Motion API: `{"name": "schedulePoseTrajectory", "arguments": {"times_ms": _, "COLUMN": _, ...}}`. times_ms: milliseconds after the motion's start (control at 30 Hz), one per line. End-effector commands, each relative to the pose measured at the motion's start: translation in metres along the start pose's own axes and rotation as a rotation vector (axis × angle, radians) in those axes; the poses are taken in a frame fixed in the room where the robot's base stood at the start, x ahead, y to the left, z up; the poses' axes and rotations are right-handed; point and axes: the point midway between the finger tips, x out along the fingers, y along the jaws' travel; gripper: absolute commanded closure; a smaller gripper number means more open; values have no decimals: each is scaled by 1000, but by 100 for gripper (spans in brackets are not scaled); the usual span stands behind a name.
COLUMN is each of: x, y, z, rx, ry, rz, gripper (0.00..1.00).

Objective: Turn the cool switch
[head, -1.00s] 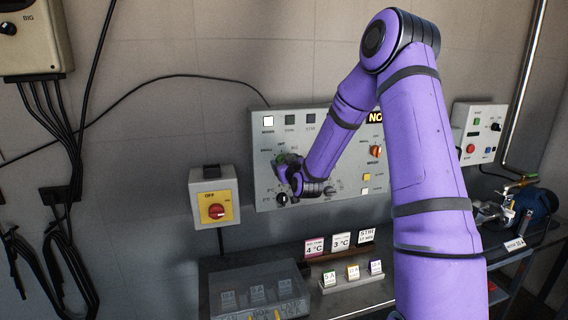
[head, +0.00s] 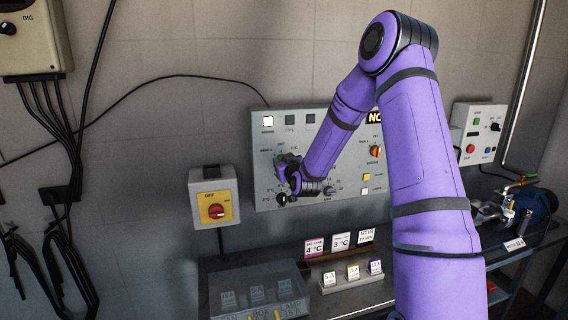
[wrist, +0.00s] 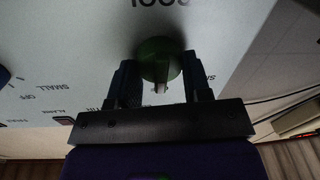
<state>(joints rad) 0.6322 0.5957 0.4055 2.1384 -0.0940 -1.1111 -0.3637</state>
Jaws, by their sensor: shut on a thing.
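The cool switch is a round green knob (wrist: 160,58) with a pale pointer mark, on the grey control panel (wrist: 75,35). In the wrist view the upside-down word COOL stands above it, cut by the picture's top edge. My gripper (wrist: 161,80) has one dark finger on each side of the knob and is shut on it. In the head view my gripper (head: 283,170) is at the left part of the panel (head: 340,125), and the green knob (head: 281,158) is mostly hidden behind it. The knob's exact setting cannot be read.
A black knob (head: 282,199) sits just below my gripper on the panel. A yellow switch box (head: 215,205) with a red knob is at left. An orange knob (head: 375,151) is right of my forearm. Small label cards (head: 340,241) stand on the bench below.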

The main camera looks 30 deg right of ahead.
Motion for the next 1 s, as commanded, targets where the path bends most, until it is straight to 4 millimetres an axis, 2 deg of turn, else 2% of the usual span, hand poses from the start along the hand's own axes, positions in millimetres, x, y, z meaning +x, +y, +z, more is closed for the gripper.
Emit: {"name": "schedulePoseTrajectory", "arguments": {"times_ms": 1000, "x": 0, "y": 2, "z": 3, "rx": 748, "ry": 53, "rz": 13, "gripper": 79}}
